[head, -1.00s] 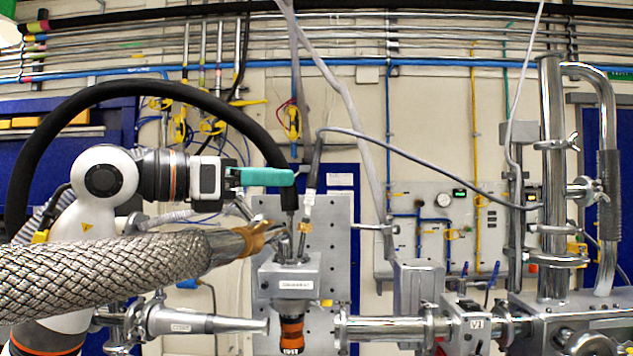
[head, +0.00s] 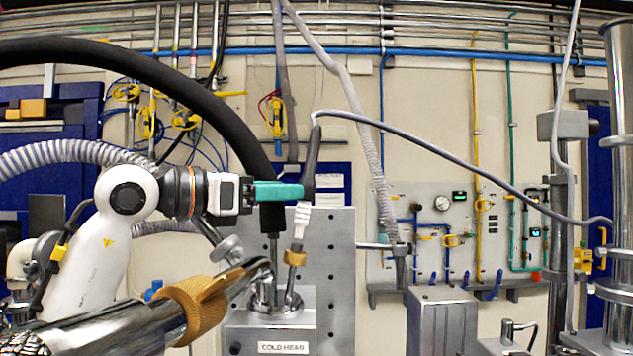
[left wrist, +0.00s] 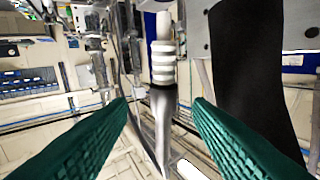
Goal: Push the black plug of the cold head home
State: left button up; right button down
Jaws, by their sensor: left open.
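The black plug (head: 311,172) hangs on a grey cable above the cold head (head: 320,325), slightly tilted. Its white ribbed part (head: 302,216) points down at a brass collar (head: 295,258) on a thin stem from the cold head; I cannot tell how deep it sits. My left gripper (head: 298,191) is level with the plug's dark body, its teal fingers pointing right. In the left wrist view, the open fingers (left wrist: 160,103) stand either side of the plug, with the white ribs (left wrist: 162,62) between and beyond them and room on both sides. My right gripper is out of view.
A thick black hose (head: 235,135) arches down just left of the plug; it fills the right side of the left wrist view (left wrist: 255,90). A metal line with a brass nut (head: 190,308) crosses the front left. A perforated plate (head: 335,260) stands behind.

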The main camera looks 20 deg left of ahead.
aim_at(311, 211)
pick_arm(q)
jog(key=p+x, duration=0.2)
jog(key=x, duration=0.4)
jog(key=shift+w, duration=0.4)
jog(key=shift+w+d+p, duration=0.35)
jog(key=shift+d, duration=0.1)
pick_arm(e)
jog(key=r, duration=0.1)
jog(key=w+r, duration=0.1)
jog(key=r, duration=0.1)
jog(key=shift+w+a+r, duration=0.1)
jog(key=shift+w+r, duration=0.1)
pick_arm(q)
jog(key=shift+f, duration=0.1)
